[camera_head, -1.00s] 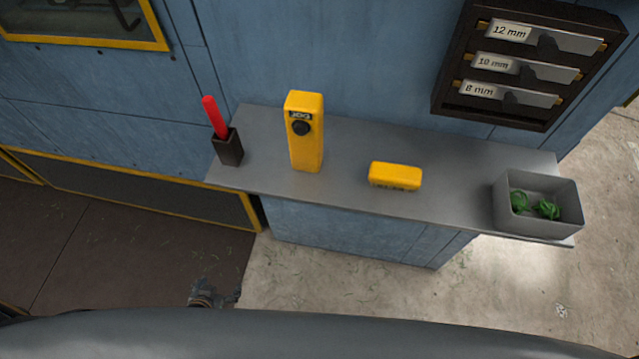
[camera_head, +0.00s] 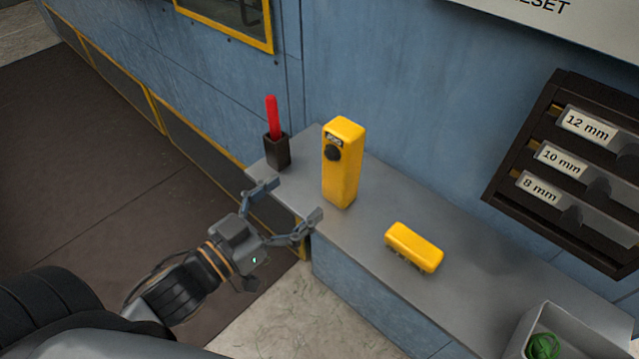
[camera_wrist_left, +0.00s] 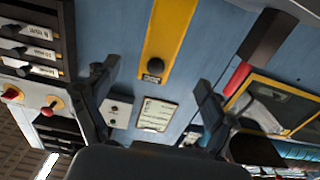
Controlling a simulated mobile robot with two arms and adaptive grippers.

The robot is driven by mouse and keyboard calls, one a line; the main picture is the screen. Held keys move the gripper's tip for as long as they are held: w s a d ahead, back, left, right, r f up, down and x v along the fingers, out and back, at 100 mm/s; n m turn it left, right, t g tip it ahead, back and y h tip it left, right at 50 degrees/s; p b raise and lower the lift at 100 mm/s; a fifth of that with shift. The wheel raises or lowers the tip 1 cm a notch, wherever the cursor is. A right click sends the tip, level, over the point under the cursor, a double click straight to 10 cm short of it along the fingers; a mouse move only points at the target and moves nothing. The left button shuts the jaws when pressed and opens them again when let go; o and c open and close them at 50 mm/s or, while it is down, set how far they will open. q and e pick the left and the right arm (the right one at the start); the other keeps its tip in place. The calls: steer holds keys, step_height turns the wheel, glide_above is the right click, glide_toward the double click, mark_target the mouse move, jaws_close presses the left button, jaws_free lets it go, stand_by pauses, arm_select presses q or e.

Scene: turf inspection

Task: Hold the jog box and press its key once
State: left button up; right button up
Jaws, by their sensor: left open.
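The jog box (camera_head: 342,165) is a tall yellow block standing upright on the grey shelf. Its round black key (camera_head: 333,153) is near the top of the face toward me, under a small label. My left gripper (camera_head: 294,204) is open and empty at the shelf's left front edge, in front of and left of the jog box, apart from it. In the left wrist view the yellow jog box (camera_wrist_left: 168,30) and its black key (camera_wrist_left: 154,66) show between the open fingers (camera_wrist_left: 152,100), with the picture turned over. My right gripper is not in view.
A dark holder (camera_head: 277,151) with a red stick (camera_head: 272,117) stands left of the jog box. A yellow block (camera_head: 414,247) lies to the right on the shelf (camera_head: 470,270). A grey bin (camera_head: 590,330) holds green stuff. A labelled rack (camera_head: 500,200) hangs on the wall.

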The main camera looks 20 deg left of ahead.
mark_target(333, 166)
arm_select(q)
steer(key=p+x, duration=0.3)
steer(key=x, duration=0.9)
steer(key=shift+w, duration=0.2)
steer(key=shift+w+d+f, duration=0.1)
steer(key=shift+w, duration=0.3)
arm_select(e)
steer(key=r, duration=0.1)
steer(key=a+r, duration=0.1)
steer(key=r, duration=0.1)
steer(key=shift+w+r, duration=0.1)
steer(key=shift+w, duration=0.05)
arm_select(q)
steer(key=c, duration=1.6)
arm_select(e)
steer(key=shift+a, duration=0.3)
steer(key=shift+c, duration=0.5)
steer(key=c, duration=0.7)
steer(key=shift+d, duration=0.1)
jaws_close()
